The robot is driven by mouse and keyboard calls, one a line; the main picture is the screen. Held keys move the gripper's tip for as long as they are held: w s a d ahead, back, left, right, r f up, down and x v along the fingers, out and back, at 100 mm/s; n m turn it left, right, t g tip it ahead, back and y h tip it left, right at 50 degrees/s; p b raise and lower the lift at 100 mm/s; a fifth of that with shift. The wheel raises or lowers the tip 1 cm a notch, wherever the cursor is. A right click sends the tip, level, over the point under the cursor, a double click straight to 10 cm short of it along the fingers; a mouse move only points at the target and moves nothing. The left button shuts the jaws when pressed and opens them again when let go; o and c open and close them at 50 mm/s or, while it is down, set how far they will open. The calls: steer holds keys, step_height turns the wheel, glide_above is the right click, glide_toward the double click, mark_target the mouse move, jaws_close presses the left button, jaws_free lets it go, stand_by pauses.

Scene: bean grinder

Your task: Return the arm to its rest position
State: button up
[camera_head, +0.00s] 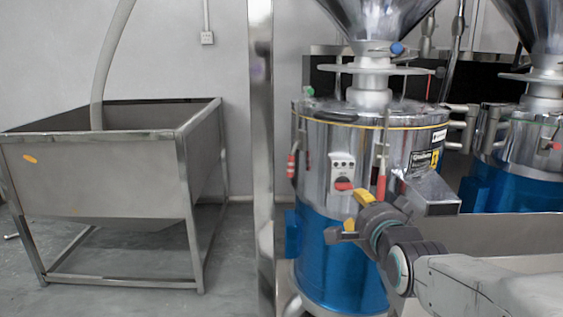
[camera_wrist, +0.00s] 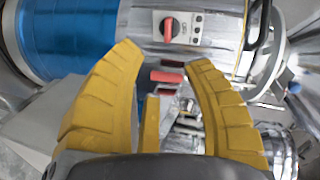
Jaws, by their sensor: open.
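My gripper (camera_head: 352,211) is in front of the metal grinder (camera_head: 320,150) at the right of the head view. Its yellow fingers are spread and hold nothing in the wrist view (camera_wrist: 168,75). The grinder has a shiny steel upper body and a blue lower body, which also shows in the wrist view (camera_wrist: 70,35). A control box with a red knob (camera_head: 342,184) is on its front, just behind the gripper. In the wrist view the red knob (camera_wrist: 169,28) lies beyond the fingertips, apart from them. My arm reaches in from the lower right.
A steel bin on legs (camera_head: 100,165) stands at the left, with a grey hose hanging into it. A metal post (camera_head: 261,150) stands between bin and grinder. A second grinder (camera_head: 530,140) is at the right. Grey floor (camera_head: 235,250) is free between bin and post.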

steer(key=s+r+n+g+p, duration=0.4)
steer(key=s+r+n+p, duration=0.1)
steer(key=s+p, duration=0.4)
steer(key=s+r+n+g+p, duration=0.3)
steer(key=s+r+n+p, duration=0.2)
steer(key=s+p, duration=0.5)
steer(key=s+r+n+g+p, duration=0.4)
steer(key=s+r+p, duration=0.2)
steer(key=s+p, duration=0.3)
steer(key=shift+s+n+g+p, duration=0.3)
steer(key=shift+n+p, duration=0.1)
steer(key=shift+p, duration=1.65)
steer(key=shift+r, duration=0.1)
